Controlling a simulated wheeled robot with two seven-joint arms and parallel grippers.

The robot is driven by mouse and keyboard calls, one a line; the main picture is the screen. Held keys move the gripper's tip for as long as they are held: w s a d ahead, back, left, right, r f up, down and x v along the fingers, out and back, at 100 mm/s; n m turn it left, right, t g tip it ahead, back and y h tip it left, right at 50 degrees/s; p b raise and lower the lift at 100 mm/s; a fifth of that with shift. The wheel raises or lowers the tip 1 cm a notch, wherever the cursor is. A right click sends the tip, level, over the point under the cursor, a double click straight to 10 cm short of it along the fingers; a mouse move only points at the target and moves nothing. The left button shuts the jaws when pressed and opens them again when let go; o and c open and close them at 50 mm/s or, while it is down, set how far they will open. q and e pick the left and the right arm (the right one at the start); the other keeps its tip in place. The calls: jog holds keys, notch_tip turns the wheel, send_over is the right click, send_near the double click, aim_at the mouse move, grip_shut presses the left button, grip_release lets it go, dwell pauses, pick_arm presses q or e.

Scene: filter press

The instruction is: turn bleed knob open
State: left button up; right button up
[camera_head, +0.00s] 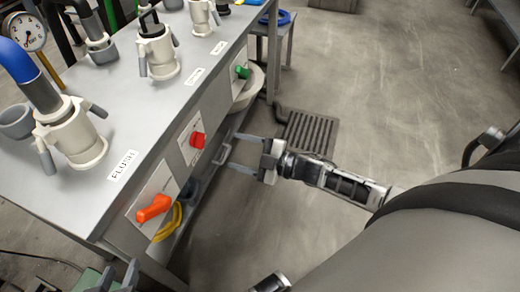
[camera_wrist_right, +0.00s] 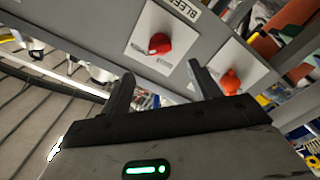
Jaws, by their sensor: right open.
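The red bleed knob (camera_head: 197,140) sits on a white plate on the front face of the grey bench. It also shows in the right wrist view (camera_wrist_right: 160,43), near the BLEED label (camera_wrist_right: 182,8). My right gripper (camera_head: 233,151) is open and empty, with its fingers pointing at the bench front. In the wrist view its fingertips (camera_wrist_right: 161,70) are apart and the knob shows beyond the gap between them, not touched. My left gripper (camera_head: 117,273) is at the bottom left, its two fingers apart and nothing seen between them.
An orange knob (camera_head: 154,208) and a green knob (camera_head: 242,72) are on the same bench front, either side of the red one. Open floor lies to the right.

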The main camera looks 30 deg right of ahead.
pick_arm(q)
jog(key=shift+a+r, duration=0.15)
jog(key=shift+r, duration=0.25)
pick_arm(e)
jog(key=v, duration=0.5)
jog(key=shift+s+d, duration=0.1)
pick_arm(q)
notch_tip(320, 180, up, 7)
jog(key=a+p, duration=0.1)
jog(key=p, duration=1.1)
jog(key=shift+s+a+y, duration=0.25)
jog(key=shift+y, duration=0.15)
pick_arm(e)
jog(key=s+a+r+m+g+h, duration=0.3)
jog(key=s+a+r+m+h, duration=0.4)
jog(key=s+a+r+m, duration=0.4)
notch_tip(320, 180, up, 2)
jog(key=s+m, duration=0.1)
jog(key=m, duration=0.2)
jog(key=shift+a+g+h, duration=0.3)
jog(key=shift+a, duration=0.05)
